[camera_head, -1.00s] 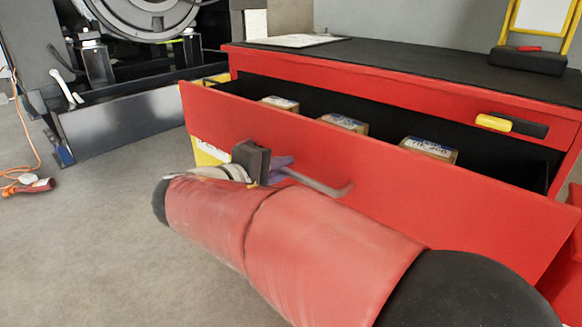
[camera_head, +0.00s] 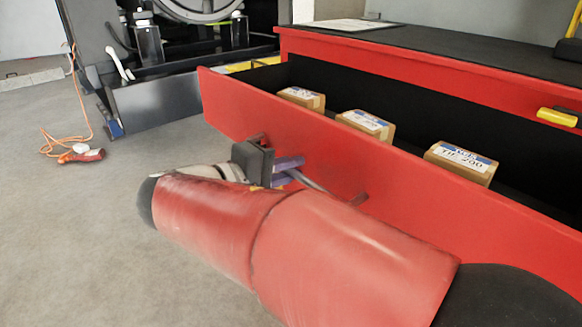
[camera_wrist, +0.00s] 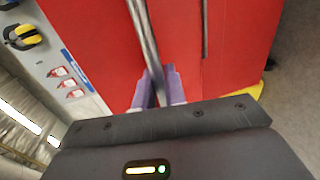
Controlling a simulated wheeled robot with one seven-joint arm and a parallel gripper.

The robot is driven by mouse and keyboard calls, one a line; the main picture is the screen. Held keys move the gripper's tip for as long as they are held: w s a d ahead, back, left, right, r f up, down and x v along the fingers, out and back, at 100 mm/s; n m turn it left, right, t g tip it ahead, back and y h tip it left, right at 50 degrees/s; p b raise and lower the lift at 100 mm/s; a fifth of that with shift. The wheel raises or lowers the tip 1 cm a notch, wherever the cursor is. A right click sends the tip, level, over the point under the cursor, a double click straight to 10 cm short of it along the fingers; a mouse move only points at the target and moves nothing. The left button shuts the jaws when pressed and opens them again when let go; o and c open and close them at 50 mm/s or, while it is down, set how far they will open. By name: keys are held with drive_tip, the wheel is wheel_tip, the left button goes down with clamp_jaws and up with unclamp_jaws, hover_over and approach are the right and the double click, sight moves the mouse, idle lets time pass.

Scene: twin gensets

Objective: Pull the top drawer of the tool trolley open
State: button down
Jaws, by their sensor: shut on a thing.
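The red tool trolley (camera_head: 400,44) has its top drawer (camera_head: 450,207) pulled out, with a dark interior in view. Several small labelled boxes (camera_head: 464,160) sit inside it. A grey bar handle (camera_head: 308,182) runs along the drawer's red front. My gripper (camera_head: 288,168) is at the left part of the handle, with its purple fingers around the bar. In the wrist view my gripper's fingers (camera_wrist: 158,88) are shut on the handle (camera_wrist: 143,35), one on each side of it. My arm hides part of the drawer front in the head view.
A dark genset frame (camera_head: 165,98) stands at the back left. An orange cable (camera_head: 86,100) and a red tool (camera_head: 82,155) lie on the floor at left. Grey floor (camera_head: 60,240) at left is clear.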

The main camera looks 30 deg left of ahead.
drive_tip(key=c, duration=1.5)
unclamp_jaws()
drive_tip(key=p+v, duration=0.1)
drive_tip(key=v, duration=0.6)
drive_tip(key=shift+s+a, duration=0.2)
drive_tip(key=shift+s, duration=0.15)
drive_tip(key=shift+s, duration=0.1)
